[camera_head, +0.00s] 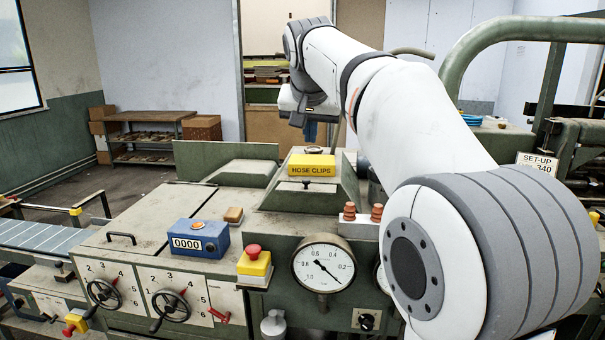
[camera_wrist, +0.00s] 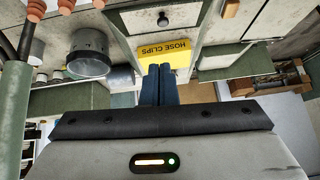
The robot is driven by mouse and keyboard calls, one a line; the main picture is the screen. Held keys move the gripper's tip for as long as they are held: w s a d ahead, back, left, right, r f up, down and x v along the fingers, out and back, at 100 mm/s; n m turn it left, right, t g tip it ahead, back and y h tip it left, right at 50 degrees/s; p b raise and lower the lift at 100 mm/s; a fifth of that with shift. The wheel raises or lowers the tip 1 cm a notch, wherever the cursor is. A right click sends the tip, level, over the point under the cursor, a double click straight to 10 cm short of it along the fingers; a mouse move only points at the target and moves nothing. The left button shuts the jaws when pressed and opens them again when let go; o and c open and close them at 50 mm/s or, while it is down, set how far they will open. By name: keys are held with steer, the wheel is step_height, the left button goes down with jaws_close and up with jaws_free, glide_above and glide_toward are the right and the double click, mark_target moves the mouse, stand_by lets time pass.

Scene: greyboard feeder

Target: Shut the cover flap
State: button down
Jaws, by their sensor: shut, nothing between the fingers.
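I cannot tell for sure which part is the cover flap. A sloped panel with a small dark knob (camera_head: 306,184) sits on the machine top, in front of the yellow HOSE CLIPS box (camera_head: 311,170). A raised green plate (camera_head: 210,158) stands to the left of that box. My gripper (camera_head: 310,138) is above and behind the box in the head view, partly hidden by my arm. In the wrist view, its blue fingers (camera_wrist: 159,68) are together and empty, their tips overlapping the view of the yellow box (camera_wrist: 174,58). Whether they touch it is unclear.
A flat lid with a black handle (camera_head: 121,237) lies on the left. A blue counter box (camera_head: 195,239), a red button (camera_head: 254,252) and a pressure gauge (camera_head: 324,264) line the front. A green tube frame (camera_head: 470,45) rises at right. Air above the left side is clear.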

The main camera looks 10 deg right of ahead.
steer(key=w, duration=0.1)
steer(key=p, duration=0.1)
glide_above(307, 191)
steer(key=f, duration=0.6)
steer(key=shift+w+d+f, duration=0.3)
steer(key=shift+f, duration=0.05)
step_height(307, 191, down, 3)
steer(key=shift+a+r, duration=0.1)
steer(key=shift+r, duration=0.1)
steer(key=shift+s+a+f, duration=0.1)
steer(key=shift+s+f, duration=0.05)
steer(key=shift+f, duration=0.7)
